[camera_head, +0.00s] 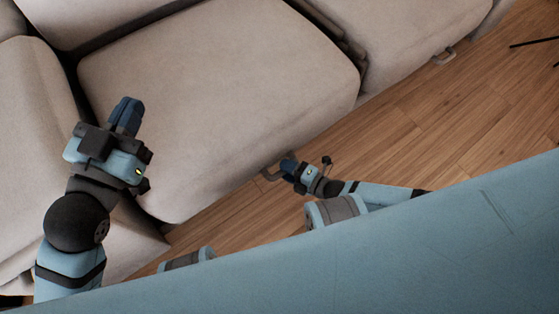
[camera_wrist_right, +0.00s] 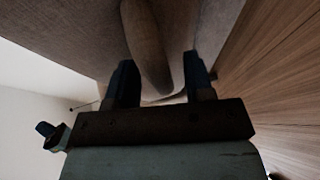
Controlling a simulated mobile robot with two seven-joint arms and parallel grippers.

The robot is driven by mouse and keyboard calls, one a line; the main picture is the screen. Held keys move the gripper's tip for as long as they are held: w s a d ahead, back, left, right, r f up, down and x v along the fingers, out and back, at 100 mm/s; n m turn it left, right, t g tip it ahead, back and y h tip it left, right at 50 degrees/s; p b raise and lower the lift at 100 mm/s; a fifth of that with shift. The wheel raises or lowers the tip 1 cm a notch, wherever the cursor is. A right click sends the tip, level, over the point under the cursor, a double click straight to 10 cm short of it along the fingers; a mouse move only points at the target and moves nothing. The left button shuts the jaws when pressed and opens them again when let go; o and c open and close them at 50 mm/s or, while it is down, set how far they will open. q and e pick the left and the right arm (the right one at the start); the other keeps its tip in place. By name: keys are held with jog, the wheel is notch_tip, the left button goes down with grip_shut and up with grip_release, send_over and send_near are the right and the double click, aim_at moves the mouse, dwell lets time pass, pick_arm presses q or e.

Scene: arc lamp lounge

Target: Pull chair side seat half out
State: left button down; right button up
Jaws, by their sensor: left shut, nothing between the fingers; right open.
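My left gripper (camera_head: 128,115) is shut and empty, raised over the left part of the sofa. Whether the seat is pulled out at all cannot be told.
An armrest (camera_head: 35,130) is at the left. Wooden floor (camera_head: 430,120) lies open in front; thin dark legs (camera_head: 535,42) show at the far right.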

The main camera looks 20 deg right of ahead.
pick_arm(q)
jog(key=shift+w+a, duration=0.15)
jog(key=shift+w, duration=0.1)
pick_arm(e)
jog(key=shift+w+a+f, duration=0.1)
jog(key=shift+w+a, duration=0.15)
pick_arm(q)
jog(key=shift+s, duration=0.1)
pick_arm(e)
jog(key=shift+c, duration=0.2)
